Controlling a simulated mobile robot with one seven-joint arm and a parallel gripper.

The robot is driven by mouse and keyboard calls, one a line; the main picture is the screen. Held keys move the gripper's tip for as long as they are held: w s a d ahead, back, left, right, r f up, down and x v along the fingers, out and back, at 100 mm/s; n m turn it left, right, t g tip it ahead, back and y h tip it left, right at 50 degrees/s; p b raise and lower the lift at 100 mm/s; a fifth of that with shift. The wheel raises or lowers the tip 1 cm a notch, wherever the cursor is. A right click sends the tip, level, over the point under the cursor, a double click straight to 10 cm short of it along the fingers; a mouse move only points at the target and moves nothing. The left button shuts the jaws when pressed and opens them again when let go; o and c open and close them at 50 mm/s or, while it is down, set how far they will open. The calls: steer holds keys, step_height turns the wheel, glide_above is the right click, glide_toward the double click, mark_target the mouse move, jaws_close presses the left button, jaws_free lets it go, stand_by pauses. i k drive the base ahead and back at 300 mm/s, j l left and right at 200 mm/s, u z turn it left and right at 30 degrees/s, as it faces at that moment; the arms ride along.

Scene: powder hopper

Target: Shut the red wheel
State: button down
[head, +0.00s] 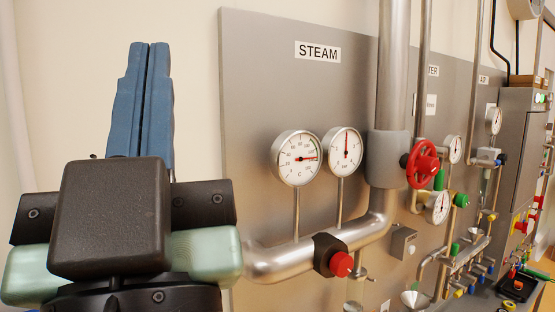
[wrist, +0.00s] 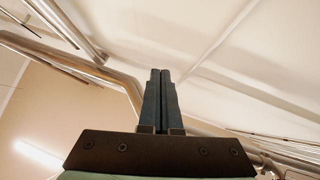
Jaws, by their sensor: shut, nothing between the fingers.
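The red wheel (head: 422,164) is a spoked handwheel on a valve of the large vertical steel pipe, right of centre in the head view. My gripper (head: 151,45) points upward at the left of the head view, in front of the cream wall and well apart from the wheel. Its two blue fingers are together with nothing between them. In the wrist view the gripper (wrist: 161,72) is also closed, against ceiling and pipes. The red wheel does not show in the wrist view.
A grey panel (head: 258,90) labelled STEAM carries two round gauges (head: 297,158) (head: 345,148). A red knob (head: 341,264) sits on the lower pipe (head: 280,263). Right of the wheel are more gauges, thin pipes and a green-handled valve (head: 461,200). A grey cabinet (head: 522,140) stands further right.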

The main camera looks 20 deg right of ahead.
mark_target(424, 164)
steer(key=l, duration=0.45)
steer(key=i+l+z, duration=0.1)
steer(key=l, duration=0.4)
steer(key=i+l, duration=0.1)
steer(key=l, duration=0.35)
